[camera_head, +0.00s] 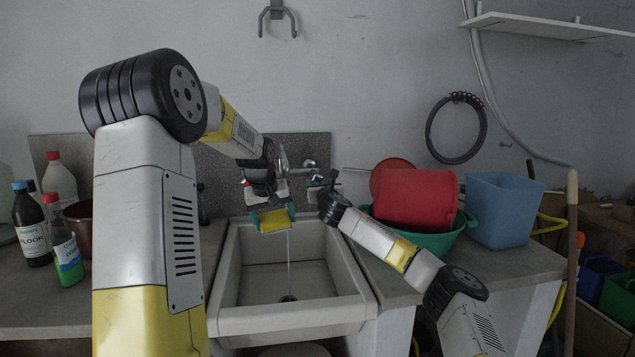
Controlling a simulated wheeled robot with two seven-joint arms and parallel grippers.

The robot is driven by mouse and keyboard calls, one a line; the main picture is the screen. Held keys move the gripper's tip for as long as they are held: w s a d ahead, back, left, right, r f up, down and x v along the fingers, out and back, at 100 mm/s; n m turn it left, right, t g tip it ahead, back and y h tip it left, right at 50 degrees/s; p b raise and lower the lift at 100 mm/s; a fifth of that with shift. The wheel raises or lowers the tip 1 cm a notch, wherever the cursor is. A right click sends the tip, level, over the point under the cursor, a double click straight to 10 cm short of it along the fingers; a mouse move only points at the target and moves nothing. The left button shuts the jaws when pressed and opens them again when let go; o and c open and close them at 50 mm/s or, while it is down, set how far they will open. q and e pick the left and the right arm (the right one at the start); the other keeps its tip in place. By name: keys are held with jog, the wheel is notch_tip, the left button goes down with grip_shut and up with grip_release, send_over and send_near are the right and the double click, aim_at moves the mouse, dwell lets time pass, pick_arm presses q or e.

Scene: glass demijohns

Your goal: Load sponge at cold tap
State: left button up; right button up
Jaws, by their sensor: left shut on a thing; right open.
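My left gripper (272,212) is shut on a yellow sponge (273,220), above the back part of the white sink (357,294). A thin stream of water (289,262) falls into the sink below the sponge's right end. Whether the water meets the sponge cannot be told. The tap (309,163) is on the splashback behind the sink, partly hidden by my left gripper. My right gripper (326,185) is open beside the tap, at the sink's back right; I cannot tell whether it touches a tap handle.
Bottles, including a dark one (31,228) and a green one (66,255), stand on the left counter by a brown pot (79,220). On the right counter are a red container (415,200) in a green basin (421,238) and a blue bin (499,212). The sink is open inside.

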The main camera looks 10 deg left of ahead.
aim_at(318, 180)
jog(key=shift+x, duration=2.4)
